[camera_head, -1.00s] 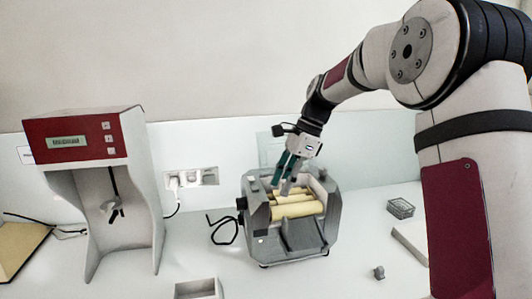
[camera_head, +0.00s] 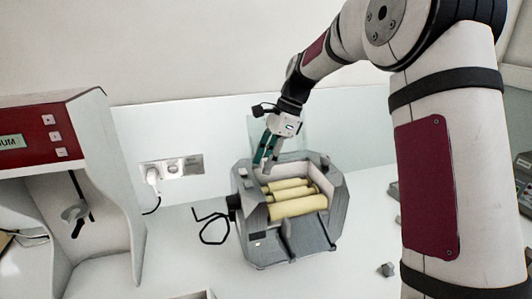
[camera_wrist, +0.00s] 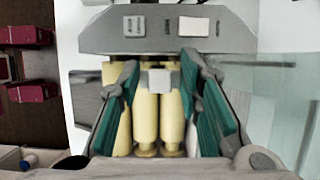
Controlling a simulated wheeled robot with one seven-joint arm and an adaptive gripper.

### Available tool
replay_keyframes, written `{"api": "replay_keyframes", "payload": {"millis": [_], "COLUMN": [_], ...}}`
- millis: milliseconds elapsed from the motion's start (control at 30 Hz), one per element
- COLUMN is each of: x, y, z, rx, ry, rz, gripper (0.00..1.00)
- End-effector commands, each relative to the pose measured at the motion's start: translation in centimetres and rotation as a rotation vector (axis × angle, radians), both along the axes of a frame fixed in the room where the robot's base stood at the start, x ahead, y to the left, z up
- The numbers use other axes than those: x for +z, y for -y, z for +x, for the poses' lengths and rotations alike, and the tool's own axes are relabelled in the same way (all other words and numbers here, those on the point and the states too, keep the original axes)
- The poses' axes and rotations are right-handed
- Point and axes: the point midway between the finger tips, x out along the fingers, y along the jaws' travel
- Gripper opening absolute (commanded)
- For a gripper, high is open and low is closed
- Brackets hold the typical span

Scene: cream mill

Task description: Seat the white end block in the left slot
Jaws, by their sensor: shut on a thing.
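My gripper (camera_head: 264,164), with teal fingers, points down over the back left part of the grey mill (camera_head: 262,250). It is shut on the small pale white end block, which shows between the fingertips in the wrist view (camera_wrist: 159,80). In the head view the block is hard to tell from the fingertips. The cream rollers (camera_head: 298,207) lie inside the mill, and they pass under the block in the wrist view (camera_wrist: 146,118). The wrist view shows one mill cheek (camera_wrist: 165,43) beyond the fingertips, with two small pieces on top. I cannot make out the left slot.
A red and white device (camera_head: 45,128) stands at the left. A wall socket (camera_head: 172,167) with a plug is behind. A black cable (camera_head: 212,228) lies left of the mill. A small grey part (camera_head: 386,269) lies on the bench at the right.

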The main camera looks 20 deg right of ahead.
Motion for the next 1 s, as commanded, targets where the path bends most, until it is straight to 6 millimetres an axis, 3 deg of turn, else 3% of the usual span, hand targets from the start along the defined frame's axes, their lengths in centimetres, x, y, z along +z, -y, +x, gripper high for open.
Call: {"api": "replay_keyframes", "payload": {"millis": [500, 1000], "x": [-4.1, -5.1], "y": [0.0, 0.1], "z": [0.0, -0.3], "rx": [0.001, 0.003], "ry": [-0.002, -0.016], "rz": [0.000, -0.002], "gripper": [0.08, 0.09]}}
